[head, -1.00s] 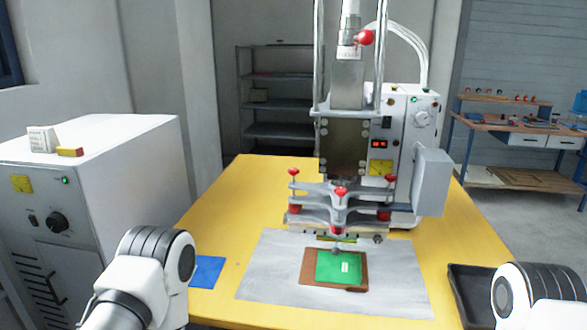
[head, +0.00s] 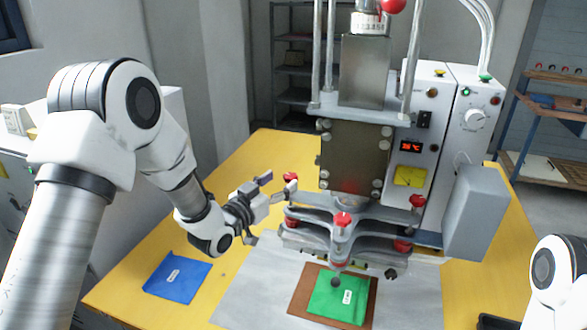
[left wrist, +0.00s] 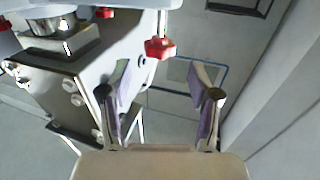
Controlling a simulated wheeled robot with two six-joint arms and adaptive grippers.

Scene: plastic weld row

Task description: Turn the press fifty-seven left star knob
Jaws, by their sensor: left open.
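The press (head: 355,155) stands on the yellow table, with several red star knobs around its lower plates. The upper left red star knob (head: 290,177) is partly hidden by my left gripper (head: 277,186), which is right beside it. In the left wrist view a red star knob (left wrist: 160,48) shows ahead of my open left gripper (left wrist: 160,78), roughly in line with the gap between its purple-padded fingers. I see no contact. A front star knob (head: 343,219) and a right one (head: 417,201) are also in view. My right gripper is out of view.
A green piece (head: 338,298) on a brown board (head: 300,300) lies under the press on a grey sheet (head: 262,290). A blue sheet (head: 177,279) lies at the table's left. A grey box (head: 476,213) juts out at the press's right.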

